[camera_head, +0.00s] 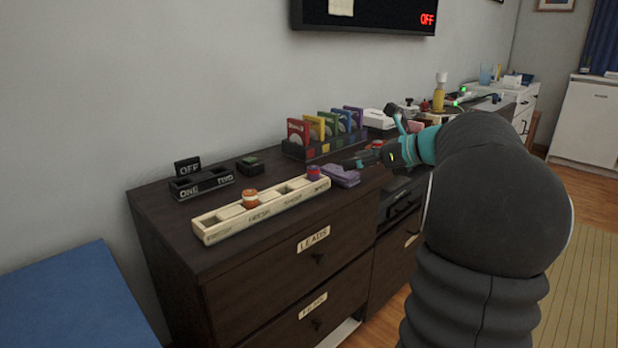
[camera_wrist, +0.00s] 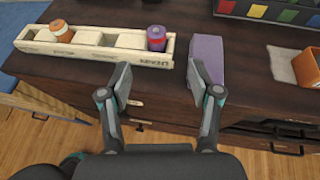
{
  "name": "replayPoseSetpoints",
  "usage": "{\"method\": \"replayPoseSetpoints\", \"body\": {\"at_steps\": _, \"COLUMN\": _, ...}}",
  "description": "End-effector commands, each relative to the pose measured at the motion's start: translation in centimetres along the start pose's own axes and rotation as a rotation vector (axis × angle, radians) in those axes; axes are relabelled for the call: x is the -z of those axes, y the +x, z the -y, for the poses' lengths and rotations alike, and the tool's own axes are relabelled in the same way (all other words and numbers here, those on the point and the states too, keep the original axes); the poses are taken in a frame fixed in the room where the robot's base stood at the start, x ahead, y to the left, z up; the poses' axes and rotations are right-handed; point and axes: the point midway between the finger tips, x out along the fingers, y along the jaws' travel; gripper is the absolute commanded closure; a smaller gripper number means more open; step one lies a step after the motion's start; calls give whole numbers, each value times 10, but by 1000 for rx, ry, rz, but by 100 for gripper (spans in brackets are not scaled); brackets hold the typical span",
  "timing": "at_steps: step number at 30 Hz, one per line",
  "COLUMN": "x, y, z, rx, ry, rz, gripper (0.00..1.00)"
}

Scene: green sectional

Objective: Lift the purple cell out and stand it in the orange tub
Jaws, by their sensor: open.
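The purple cell (camera_head: 313,172), short and round with red showing, stands upright in the right end compartment of a pale wooden rack (camera_head: 226,230). In the wrist view the cell (camera_wrist: 156,38) is beyond my fingertips, a little left of the middle between them. My gripper (camera_wrist: 166,78) is open and empty, over the front edge of the dresser. In the head view my gripper (camera_head: 370,158) is right of the rack. The orange tub (camera_wrist: 309,68) stands at the right edge of the wrist view, on a light cloth; I cannot clearly make it out in the head view.
An orange-and-white cell (camera_wrist: 62,31) stands in the rack's left part. A purple block (camera_wrist: 207,52) lies right of the rack, partly behind my right finger. A dark holder (camera_head: 300,151) with several coloured cards stands behind. The dresser top (camera_head: 170,215) in front-left is clear.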

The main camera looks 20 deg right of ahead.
Motion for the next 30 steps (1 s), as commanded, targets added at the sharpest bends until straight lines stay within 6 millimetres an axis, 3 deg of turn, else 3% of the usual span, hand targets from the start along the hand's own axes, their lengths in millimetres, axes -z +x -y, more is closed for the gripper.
{"method": "replayPoseSetpoints", "body": {"at_steps": 10, "x": 0, "y": 62, "z": -2, "rx": -5, "ry": -2, "rz": -2, "gripper": 37}}
{"method": "replayPoseSetpoints", "body": {"at_steps": 22, "x": 1, "y": 88, "z": -4, "rx": -3, "ry": -2, "rz": -2, "gripper": 37}}
{"method": "replayPoseSetpoints", "body": {"at_steps": 30, "x": 1, "y": 125, "z": -7, "rx": -4, "ry": -2, "rz": -3, "gripper": 37}}
